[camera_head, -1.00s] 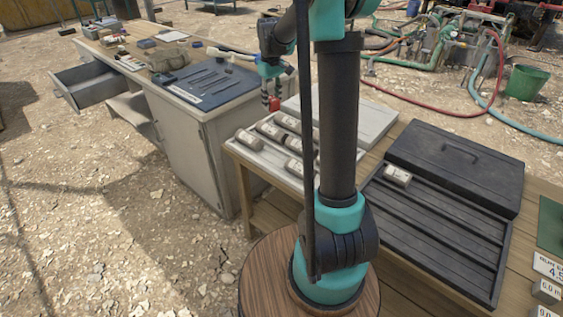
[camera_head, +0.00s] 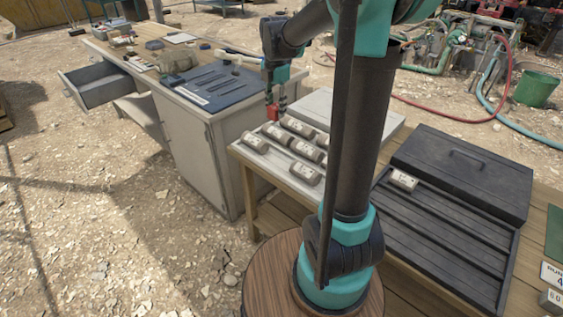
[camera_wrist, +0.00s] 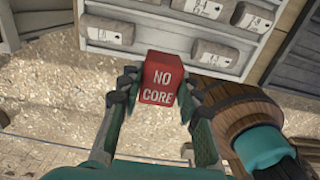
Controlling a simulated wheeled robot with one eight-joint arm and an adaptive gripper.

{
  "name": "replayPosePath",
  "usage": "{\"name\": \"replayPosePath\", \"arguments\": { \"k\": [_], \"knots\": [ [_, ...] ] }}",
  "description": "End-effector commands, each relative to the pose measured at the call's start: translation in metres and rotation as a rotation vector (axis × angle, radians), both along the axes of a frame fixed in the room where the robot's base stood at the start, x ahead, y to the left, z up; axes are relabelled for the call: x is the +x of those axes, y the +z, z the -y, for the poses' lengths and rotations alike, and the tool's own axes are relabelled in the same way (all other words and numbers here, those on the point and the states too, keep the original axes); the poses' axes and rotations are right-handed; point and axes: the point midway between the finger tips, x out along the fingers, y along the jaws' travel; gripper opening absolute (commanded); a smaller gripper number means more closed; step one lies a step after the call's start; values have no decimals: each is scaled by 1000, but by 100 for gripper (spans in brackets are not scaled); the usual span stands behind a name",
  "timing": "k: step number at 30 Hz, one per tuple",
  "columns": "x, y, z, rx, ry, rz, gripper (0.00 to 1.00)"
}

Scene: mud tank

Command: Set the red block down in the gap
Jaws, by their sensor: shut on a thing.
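The red block (camera_head: 272,112), marked "NO CORE", is held between the fingers of my gripper (camera_head: 275,103). In the wrist view the block (camera_wrist: 162,78) sits between the fingertips of my gripper (camera_wrist: 160,88), with its lettered face to the camera. The white core tray (camera_head: 270,158) holds several grey cylinders in rows. In the wrist view, the near row has a bare gap (camera_wrist: 163,42) between one cylinder (camera_wrist: 107,30) and another cylinder (camera_wrist: 215,53). The block appears above the tray's edge, apart from it, short of the gap.
A black slotted tray (camera_head: 440,235) with one core and a dark closed case (camera_head: 460,170) lie to the right on the wooden table. A cabinet bench (camera_head: 205,120) with tools and an open drawer (camera_head: 103,88) stands at left.

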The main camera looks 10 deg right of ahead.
Motion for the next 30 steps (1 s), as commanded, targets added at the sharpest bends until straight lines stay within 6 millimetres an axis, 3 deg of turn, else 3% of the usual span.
{"name": "replayPosePath", "arguments": {
  "k": [18, 30],
  "knots": [
    [0, -138, 0, 0, 2, 0, 5],
    [1, -180, 0, 0, 1, 0, 5]
  ]
}}
